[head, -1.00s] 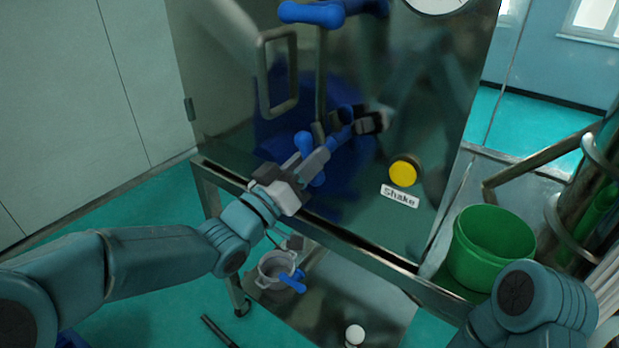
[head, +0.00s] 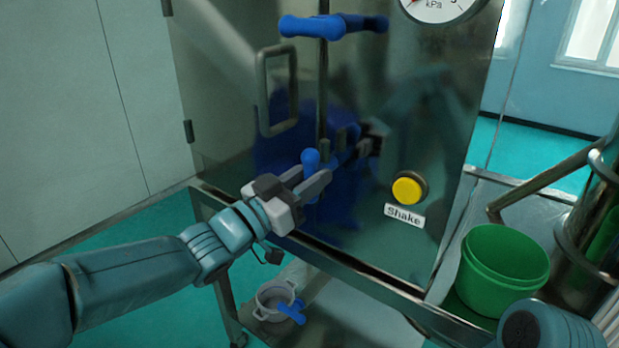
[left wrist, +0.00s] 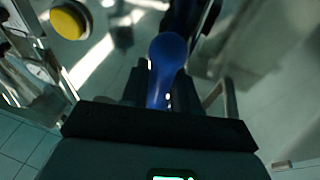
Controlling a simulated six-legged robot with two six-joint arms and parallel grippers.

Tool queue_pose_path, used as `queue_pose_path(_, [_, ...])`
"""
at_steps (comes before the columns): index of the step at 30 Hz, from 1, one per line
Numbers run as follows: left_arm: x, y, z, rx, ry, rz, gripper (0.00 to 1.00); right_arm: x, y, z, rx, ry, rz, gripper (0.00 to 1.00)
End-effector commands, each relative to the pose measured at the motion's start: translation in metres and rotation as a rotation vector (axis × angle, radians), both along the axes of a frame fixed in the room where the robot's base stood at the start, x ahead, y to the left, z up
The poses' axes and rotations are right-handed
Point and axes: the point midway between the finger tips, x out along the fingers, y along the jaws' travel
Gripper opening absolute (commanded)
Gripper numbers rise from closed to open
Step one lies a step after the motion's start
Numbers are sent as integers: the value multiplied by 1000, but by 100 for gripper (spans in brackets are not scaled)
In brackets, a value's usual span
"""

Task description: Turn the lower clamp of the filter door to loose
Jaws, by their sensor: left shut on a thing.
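The lower clamp (head: 311,160) of the filter door is a blue handle low on the steel door. Its rounded end stands up between the fingers of my left gripper (head: 308,181). The gripper is shut on this handle, with the rest of the handle mostly hidden by the fingers. In the left wrist view, the blue knob of the clamp (left wrist: 167,58) rises between the dark fingers. The filter door (head: 225,130) is a shiny metal panel that mirrors the clamp and gripper. My right gripper is not in view.
The upper clamp (head: 318,26), a blue bar, lies roughly level above. A door handle (head: 262,95) is at left. A yellow button (head: 407,189) with a "Shake" label (head: 405,215) is at right.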

Motion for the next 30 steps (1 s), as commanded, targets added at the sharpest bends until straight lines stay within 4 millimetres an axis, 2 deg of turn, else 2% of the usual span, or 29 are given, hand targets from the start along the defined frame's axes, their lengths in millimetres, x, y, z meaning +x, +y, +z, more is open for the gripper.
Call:
queue_pose_path(6, [0, 1, 3, -1, -6, 2, 0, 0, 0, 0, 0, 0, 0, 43])
queue_pose_path(7, [0, 1, 3, -1, -6, 2, 39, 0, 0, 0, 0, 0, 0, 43])
queue_pose_path(8, [0, 1, 2, -1, -6, 2, 49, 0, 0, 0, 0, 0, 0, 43])
queue_pose_path(17, [-1, 1, 1, -1, -2, 1, 49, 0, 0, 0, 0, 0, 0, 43])
queue_pose_path(20, [-5, 7, -2, -1, -1, 3, 49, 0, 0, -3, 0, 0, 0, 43])
queue_pose_path(23, [-17, 20, -6, -2, -4, 4, 49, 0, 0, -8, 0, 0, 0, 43])
queue_pose_path(30, [-59, 66, -20, -1, -4, 7, 49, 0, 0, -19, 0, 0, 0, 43])
